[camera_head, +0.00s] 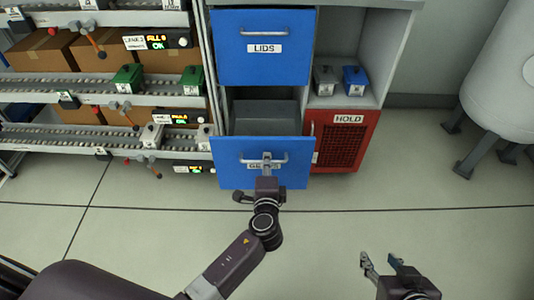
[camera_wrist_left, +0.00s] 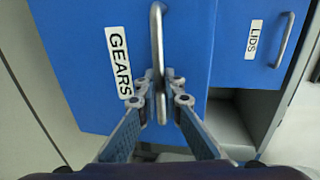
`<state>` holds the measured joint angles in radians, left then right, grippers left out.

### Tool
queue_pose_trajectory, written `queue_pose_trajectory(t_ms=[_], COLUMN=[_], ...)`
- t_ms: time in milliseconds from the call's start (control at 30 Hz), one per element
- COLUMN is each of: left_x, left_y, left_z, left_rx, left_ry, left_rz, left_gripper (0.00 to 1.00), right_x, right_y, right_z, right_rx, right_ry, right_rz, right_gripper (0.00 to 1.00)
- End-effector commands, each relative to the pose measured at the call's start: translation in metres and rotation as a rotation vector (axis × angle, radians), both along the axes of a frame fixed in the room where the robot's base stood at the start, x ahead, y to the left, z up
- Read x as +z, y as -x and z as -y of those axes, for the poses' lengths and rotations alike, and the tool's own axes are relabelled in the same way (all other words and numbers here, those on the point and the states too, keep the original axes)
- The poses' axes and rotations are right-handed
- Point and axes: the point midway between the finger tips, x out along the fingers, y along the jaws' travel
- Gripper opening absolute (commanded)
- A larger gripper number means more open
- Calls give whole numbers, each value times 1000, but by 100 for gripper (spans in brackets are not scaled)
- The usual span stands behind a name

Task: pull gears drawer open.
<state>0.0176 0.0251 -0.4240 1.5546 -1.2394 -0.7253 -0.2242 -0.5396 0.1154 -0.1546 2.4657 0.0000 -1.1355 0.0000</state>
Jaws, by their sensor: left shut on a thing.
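The gears drawer (camera_head: 228,172) is a blue front with a metal bar handle (camera_head: 280,158) and a white GEARS label, low in the cabinet. Its front stands out from the cabinet, and a dark grey space shows behind its top edge. My left gripper (camera_head: 267,158) is shut on the handle and partly covers the label. In the left wrist view the two fingers (camera_wrist_left: 160,88) close around the bar, beside the GEARS label (camera_wrist_left: 118,60). My right gripper (camera_head: 378,259) is open and empty, over the floor at the lower right.
The blue LIDS drawer (camera_head: 262,70) above is closed. Racks with several boxes and blocks stand at the left. The floor (camera_head: 420,180) in front is clear.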

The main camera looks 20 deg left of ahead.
Motion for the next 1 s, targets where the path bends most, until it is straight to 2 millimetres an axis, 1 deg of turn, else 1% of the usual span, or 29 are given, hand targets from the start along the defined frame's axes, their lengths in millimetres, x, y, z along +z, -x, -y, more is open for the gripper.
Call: queue_pose_trajectory(t_ms=[100,200,600,633,700,1000], left_x=[0,0,0,0,0,0], left_y=[9,13,14,14,14,16], left_z=[3,4,5,5,5,5], left_rx=[-1,-1,-1,-1,-1,-1], left_ry=[1,1,1,1,1,1], left_rz=[-1,-1,0,0,0,0], left_gripper=[0,0,0,8,15,15], right_x=[-2,-5,-6,-6,-6,-6], right_y=[4,7,9,9,9,7], right_z=[2,3,4,4,4,6], right_rx=[-3,-4,-4,-4,-5,-5], right_ry=[5,8,10,10,11,15], right_rz=[-21,-36,-43,-42,-42,-39], right_gripper=[40,40,40,40,40,40])
